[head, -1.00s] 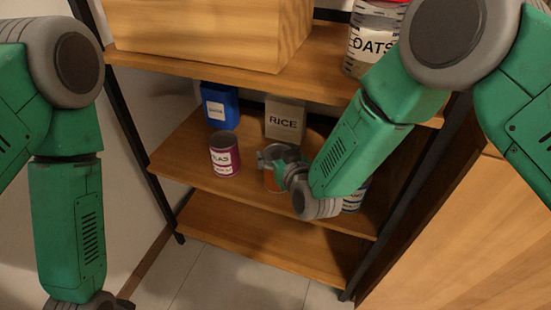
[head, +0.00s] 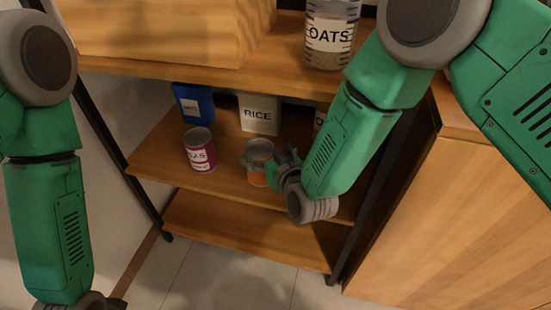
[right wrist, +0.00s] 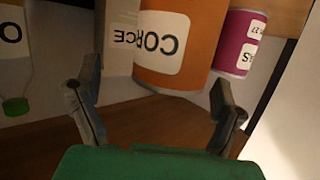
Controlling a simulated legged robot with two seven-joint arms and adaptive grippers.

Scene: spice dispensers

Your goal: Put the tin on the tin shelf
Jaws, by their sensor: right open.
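The orange tin (head: 259,151) stands upright on the middle shelf (head: 232,187) of the rack, to the right of a purple tin (head: 199,152). My right gripper (head: 268,160) is open, with its fingers around the front of the orange tin. In the right wrist view, the orange tin (right wrist: 205,40) appears upside down, beyond and between the spread fingertips (right wrist: 158,92). Visible gaps separate both fingertips from it. The purple tin (right wrist: 239,42) also shows there. My left arm comes down at the left, and its fingers are out of the picture.
Behind the tins stand a blue container (head: 194,103) and a white RICE box (head: 259,116). An OATS jar (head: 331,35) and a wooden box (head: 160,30) are on the upper shelf. The lower shelf (head: 245,232) is bare. A wooden cabinet (head: 450,220) stands at the right.

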